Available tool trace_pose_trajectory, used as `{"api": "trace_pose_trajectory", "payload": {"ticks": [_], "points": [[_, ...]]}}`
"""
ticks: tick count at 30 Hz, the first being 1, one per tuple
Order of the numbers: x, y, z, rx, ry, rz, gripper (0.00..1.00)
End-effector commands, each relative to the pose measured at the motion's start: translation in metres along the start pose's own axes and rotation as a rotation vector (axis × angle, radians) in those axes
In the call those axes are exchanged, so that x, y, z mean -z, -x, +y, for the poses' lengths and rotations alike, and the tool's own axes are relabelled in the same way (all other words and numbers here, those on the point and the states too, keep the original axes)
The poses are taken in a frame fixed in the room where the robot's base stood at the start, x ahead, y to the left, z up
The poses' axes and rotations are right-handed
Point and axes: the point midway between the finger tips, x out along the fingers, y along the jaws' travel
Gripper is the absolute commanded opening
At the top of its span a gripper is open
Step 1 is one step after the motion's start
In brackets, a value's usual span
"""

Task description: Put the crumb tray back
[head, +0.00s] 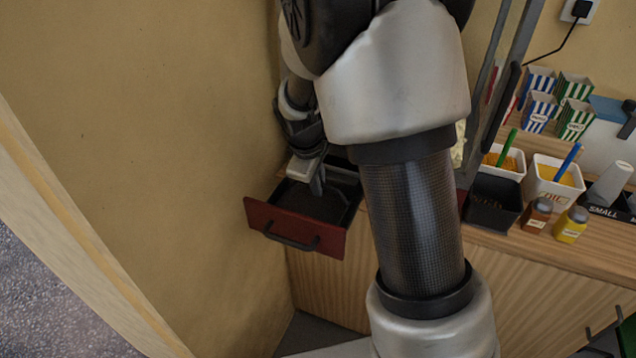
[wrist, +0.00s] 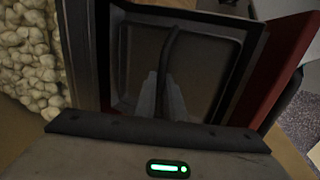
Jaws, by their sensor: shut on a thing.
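A drawer with a red front (head: 296,229) and a dark bar handle stands pulled out of the wooden counter in the head view; its red front also shows at the right of the wrist view (wrist: 285,70). A dark, shallow crumb tray (head: 325,203) lies inside it, apparently seated between the drawer walls; its flat floor fills the middle of the wrist view (wrist: 205,65). My gripper (head: 317,182) reaches down over the tray. In the wrist view my gripper (wrist: 162,85) is shut on a thin dark upright bar, which looks like the tray's handle. My arm hides the drawer's back right side.
A tan wall (head: 150,140) stands close on the left. Pale popcorn (wrist: 25,55) lies beside the drawer in the wrist view. On the counter at right are a black bin (head: 492,203), sauce tubs, small jars (head: 570,225) and striped boxes (head: 574,118).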

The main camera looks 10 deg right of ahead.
Motion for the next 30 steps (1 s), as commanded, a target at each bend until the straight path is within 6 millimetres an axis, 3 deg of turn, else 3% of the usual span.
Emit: {"api": "trace_pose_trajectory", "payload": {"ticks": [1, 2, 5, 17, 30], "points": [[0.0, -0.003, -0.001, -0.001, 0.0, 0.0, 0.0], [0.0, -0.002, 0.0, 0.0, 0.0, 0.0, 0.14], [0.0, -0.001, 0.0, 0.0, 0.0, 0.0, 0.28], [0.001, 0.009, 0.001, -0.002, 0.0, 0.003, 0.28], [0.001, 0.096, 0.002, -0.004, -0.001, 0.004, 0.28]]}}
